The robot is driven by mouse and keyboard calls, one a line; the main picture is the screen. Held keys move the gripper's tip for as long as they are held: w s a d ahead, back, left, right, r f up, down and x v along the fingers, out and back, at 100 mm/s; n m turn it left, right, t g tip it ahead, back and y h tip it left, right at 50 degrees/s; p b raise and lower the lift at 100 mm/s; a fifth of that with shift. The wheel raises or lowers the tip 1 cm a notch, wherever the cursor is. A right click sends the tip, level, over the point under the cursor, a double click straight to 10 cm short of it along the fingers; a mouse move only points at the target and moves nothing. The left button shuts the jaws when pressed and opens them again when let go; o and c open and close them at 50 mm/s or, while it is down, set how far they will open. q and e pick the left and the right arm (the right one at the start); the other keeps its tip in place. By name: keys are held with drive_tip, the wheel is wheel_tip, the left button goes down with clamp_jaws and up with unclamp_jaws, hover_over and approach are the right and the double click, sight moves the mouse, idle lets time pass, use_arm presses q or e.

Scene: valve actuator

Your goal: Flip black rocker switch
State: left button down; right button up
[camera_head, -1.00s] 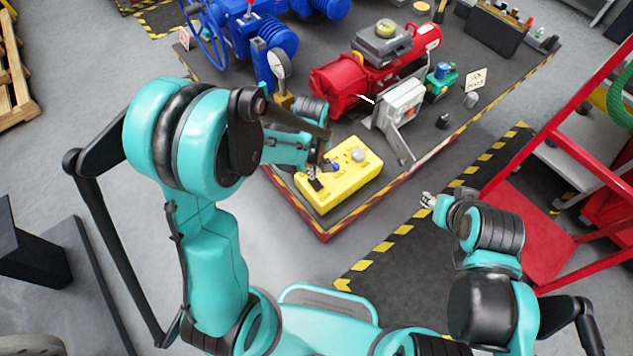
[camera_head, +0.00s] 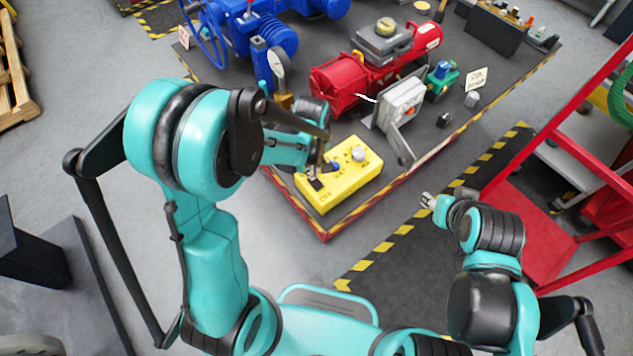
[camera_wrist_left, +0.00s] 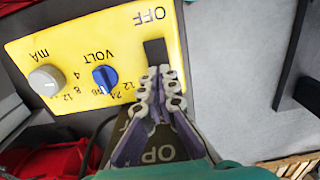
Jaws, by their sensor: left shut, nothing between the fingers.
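The yellow control box (camera_head: 350,190) stands near the front corner of the dark platform. In the left wrist view its yellow face (camera_wrist_left: 75,45) carries a grey knob marked mA, a blue knob marked VOLT and the word OFF. The black rocker switch (camera_wrist_left: 155,51) sits beside OFF; in the head view it is a small dark patch (camera_head: 317,184). My left gripper (camera_wrist_left: 161,75) is shut and empty, its tips over the lower end of the switch. I cannot tell whether they touch. My right gripper (camera_head: 428,200) is far to the right, away from the box, too small to read.
Behind the box stand a red actuator (camera_head: 345,80), a grey switch box (camera_head: 402,100) with a bracket and a blue valve actuator (camera_head: 265,35). A red metal frame (camera_head: 535,225) is at the right.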

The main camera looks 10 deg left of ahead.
use_arm(q)
drive_tip(key=shift+f+b, duration=0.6)
drive_tip(key=shift+f, duration=0.15)
drive_tip(key=shift+r, duration=0.1)
drive_tip(key=shift+r+p, duration=2.5)
drive_tip(key=shift+r, duration=1)
drive_tip(key=shift+s+a+r+b, duration=0.1)
drive_tip(key=shift+s+a+b, duration=0.05)
drive_tip(key=shift+b, duration=0.35)
drive_tip(key=s+a+m+t+b, duration=0.4)
drive_tip(key=s+m+t+b, duration=0.3)
drive_tip(key=s+m+b, duration=0.3)
drive_tip(key=shift+a+r+b, duration=0.2)
drive_tip(key=shift+r+b, duration=0.25)
drive_tip(key=shift+b, duration=0.75)
